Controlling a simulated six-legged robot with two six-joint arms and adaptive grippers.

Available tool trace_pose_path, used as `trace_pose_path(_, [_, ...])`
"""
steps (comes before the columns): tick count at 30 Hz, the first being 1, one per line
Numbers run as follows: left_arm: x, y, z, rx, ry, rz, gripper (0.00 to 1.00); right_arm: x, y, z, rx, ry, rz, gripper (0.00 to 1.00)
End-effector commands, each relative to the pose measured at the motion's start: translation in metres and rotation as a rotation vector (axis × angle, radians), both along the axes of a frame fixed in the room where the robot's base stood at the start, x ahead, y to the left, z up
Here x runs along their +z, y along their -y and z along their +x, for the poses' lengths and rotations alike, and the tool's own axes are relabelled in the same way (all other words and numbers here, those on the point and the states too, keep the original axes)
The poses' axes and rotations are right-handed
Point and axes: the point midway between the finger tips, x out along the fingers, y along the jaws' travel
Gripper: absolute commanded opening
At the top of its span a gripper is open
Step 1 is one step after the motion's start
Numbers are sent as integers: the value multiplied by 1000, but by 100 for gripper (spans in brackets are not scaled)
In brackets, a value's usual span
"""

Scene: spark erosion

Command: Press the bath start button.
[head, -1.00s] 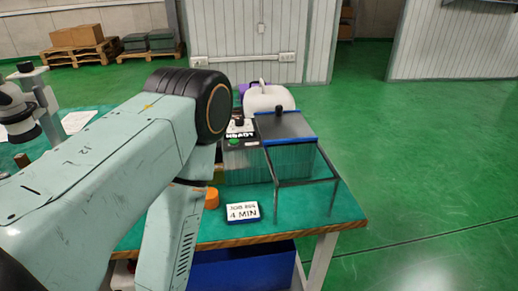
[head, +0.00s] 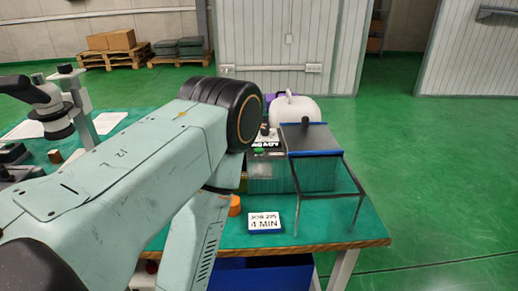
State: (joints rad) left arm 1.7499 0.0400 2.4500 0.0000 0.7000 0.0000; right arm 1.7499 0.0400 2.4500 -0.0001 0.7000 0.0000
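The bath unit (head: 290,178) stands on the green workbench in the head view, a clear tank with a dark, blue-edged lid (head: 310,138). Its small control panel (head: 268,142) is at the left end, with a black knob (head: 264,129) and a green button (head: 258,150) low on its front. My arm's black joint is close to the panel's left side and covers part of its label. I cannot tell whether the green button is the start button. The left arm fills the left half of the view and bends down; its gripper is out of sight. The right gripper is not in view.
A card reading 4 MIN (head: 264,222) and an orange cylinder (head: 234,206) are in front of the bath. A dark open frame (head: 345,170) stands at its right. A white jug (head: 297,108) is behind it. A microscope (head: 58,105) is at the left.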

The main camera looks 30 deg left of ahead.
Motion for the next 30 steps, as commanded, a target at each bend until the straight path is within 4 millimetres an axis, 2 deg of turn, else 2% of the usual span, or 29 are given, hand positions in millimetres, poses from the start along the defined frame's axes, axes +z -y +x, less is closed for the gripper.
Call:
trace_pose_path(2, [0,0,0,0,0,0,37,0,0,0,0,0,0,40])
trace_pose_path(15, [0,0,0,0,0,0,0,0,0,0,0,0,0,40])
trace_pose_path(30, [0,0,0,0,0,0,0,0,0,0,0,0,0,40])
